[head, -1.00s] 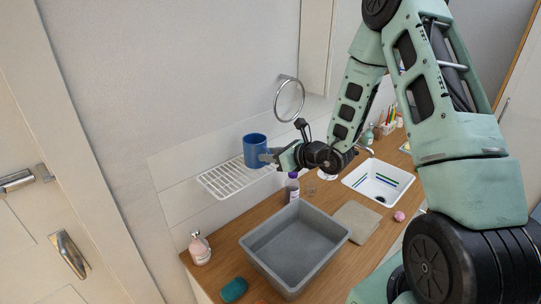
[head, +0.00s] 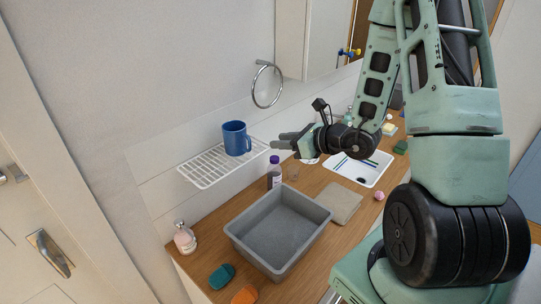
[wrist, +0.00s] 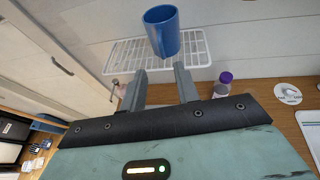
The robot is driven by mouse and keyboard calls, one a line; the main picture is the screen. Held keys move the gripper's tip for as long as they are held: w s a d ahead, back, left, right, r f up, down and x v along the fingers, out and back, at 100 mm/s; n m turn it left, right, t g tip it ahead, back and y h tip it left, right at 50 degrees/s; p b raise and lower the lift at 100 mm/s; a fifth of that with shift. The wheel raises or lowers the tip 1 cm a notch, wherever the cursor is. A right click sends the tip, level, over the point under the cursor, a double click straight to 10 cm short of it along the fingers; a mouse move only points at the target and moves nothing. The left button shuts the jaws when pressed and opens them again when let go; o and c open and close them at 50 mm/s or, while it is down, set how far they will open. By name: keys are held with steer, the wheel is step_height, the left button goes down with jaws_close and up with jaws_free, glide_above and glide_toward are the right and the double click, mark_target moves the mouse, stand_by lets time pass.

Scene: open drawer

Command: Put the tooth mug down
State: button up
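The blue tooth mug (head: 236,138) stands upright on the white wire rack (head: 205,174) on the wall, its handle toward the right. In the wrist view the mug (wrist: 162,32) shows beyond my fingertips, with the rack (wrist: 122,54) under it. My gripper (head: 281,141) is to the right of the mug and clear of it. In the wrist view my gripper (wrist: 160,78) has its two fingers apart with nothing between them.
A towel ring (head: 267,86) hangs above right.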

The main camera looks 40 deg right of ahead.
steer(key=s+a+r+n+g+y, duration=0.2)
steer(key=s+a+n+g+y, duration=0.15)
steer(key=a+n, duration=0.45)
steer(key=s+a+r+n+g+y, duration=0.25)
steer(key=a+n+g+y, duration=0.2)
steer(key=a, duration=0.75)
steer(key=s+a+n+g+h, duration=0.2)
steer(key=s+a+n+h, duration=0.2)
steer(key=s+n, duration=0.5)
steer(key=s+a+r+n+g+h, duration=0.1)
steer(key=s+a+n+g+h, duration=0.2)
steer(key=s+n+h, duration=0.5)
steer(key=s+n, duration=0.1)
steer(key=n, duration=0.9)
steer(key=shift+a, duration=0.4)
step_height(320, 180, down, 16)
steer(key=b, duration=1.5)
steer(key=shift+r+b, duration=0.25)
steer(key=shift+b, duration=0.05)
